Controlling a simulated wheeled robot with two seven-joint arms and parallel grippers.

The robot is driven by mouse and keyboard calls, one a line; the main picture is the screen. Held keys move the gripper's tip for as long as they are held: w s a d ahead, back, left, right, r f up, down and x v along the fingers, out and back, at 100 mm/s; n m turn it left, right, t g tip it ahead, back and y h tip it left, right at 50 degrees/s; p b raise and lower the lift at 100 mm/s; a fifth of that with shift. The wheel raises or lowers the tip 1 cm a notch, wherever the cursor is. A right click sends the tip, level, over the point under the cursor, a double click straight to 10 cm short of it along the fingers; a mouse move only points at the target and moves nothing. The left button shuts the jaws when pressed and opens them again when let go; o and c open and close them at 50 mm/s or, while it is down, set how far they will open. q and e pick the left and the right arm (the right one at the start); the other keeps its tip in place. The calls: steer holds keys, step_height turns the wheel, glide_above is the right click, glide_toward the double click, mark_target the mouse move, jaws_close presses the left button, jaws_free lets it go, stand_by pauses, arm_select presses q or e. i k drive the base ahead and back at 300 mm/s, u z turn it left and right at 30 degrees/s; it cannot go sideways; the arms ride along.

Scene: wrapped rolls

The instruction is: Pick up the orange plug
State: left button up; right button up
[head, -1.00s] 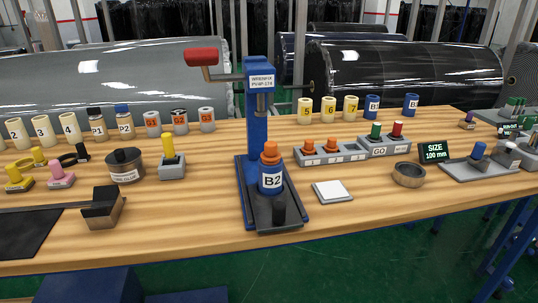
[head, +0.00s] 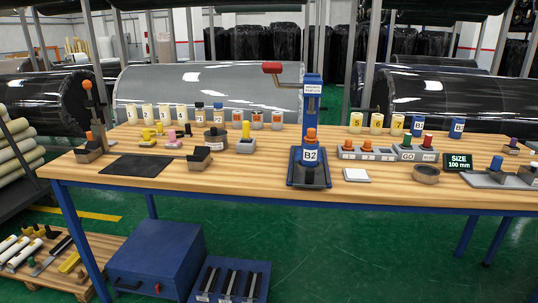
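An orange plug (head: 310,133) sits upright on top of the bottle labelled B2 (head: 310,155). The bottle stands on the base of a blue press (head: 313,100) at the middle of the table. Two more orange pieces, a left one (head: 347,145) and a right one (head: 367,147), sit on a grey box right of the press. Which orange piece the task means is not certain from the view. Neither of my grippers shows.
The wooden table (head: 250,190) has clear room along its front edge. A white square pad (head: 356,175) and a round ring (head: 426,174) lie right of the press. A dark mat (head: 135,166) lies left. A blue cabinet (head: 157,261) stands on the floor.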

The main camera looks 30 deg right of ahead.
mark_target(310, 138)
steer(key=u, duration=0.65)
steer(key=i, duration=0.8)
steer(key=z, duration=0.35)
steer(key=i, duration=0.95)
steer(key=z, duration=0.9)
